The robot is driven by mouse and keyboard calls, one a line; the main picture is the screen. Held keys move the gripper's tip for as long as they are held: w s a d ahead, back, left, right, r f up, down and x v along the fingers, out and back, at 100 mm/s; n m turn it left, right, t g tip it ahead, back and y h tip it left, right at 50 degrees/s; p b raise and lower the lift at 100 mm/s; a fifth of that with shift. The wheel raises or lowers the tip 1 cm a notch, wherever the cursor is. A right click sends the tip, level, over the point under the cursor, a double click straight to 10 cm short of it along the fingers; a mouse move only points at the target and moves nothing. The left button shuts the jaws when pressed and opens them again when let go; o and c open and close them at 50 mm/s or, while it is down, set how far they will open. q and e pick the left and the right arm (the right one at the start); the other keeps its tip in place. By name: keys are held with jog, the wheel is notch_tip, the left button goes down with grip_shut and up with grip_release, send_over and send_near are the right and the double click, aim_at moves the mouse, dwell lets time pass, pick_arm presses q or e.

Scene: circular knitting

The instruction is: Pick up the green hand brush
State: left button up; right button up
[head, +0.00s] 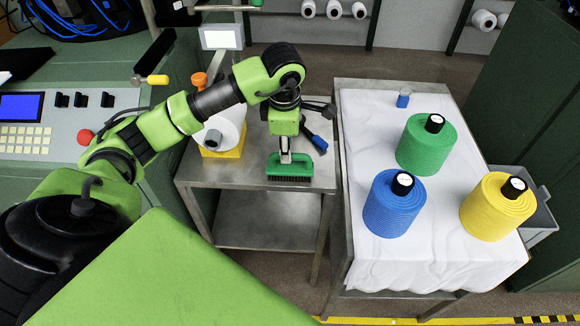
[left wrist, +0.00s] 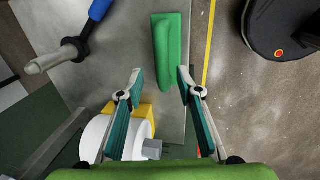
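The green hand brush (head: 289,168) lies on the left steel cart near its front edge, dark bristles showing along its front side. In the left wrist view the brush (left wrist: 168,45) is a long green block, with its lower end showing between my fingertips. My left gripper (head: 286,157) points down over the brush in the head view. In the left wrist view my left gripper (left wrist: 160,74) is open, its two fingers apart with nothing held. I cannot tell how much height lies between the fingertips and the brush. My right gripper is not in view.
A blue-handled tool (head: 317,142) lies just behind the brush. A white cone on a yellow base (head: 223,151) stands to the left on the steel cart (head: 205,175). The right table holds green (head: 425,150), blue (head: 390,208) and yellow (head: 492,210) yarn cones.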

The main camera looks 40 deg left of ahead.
aim_at(290, 165)
pick_arm(q)
jog(key=f, duration=0.1)
jog(key=f+p, duration=0.1)
jog(key=f, duration=0.1)
jog(key=shift+w+d+f+p, duration=0.3)
jog(key=shift+w+d+f, duration=0.05)
jog(key=shift+w+d, duration=0.05)
jog(key=shift+w+a+f, duration=0.1)
jog(key=shift+f, duration=0.4)
grip_shut()
jog(key=shift+r, duration=0.2)
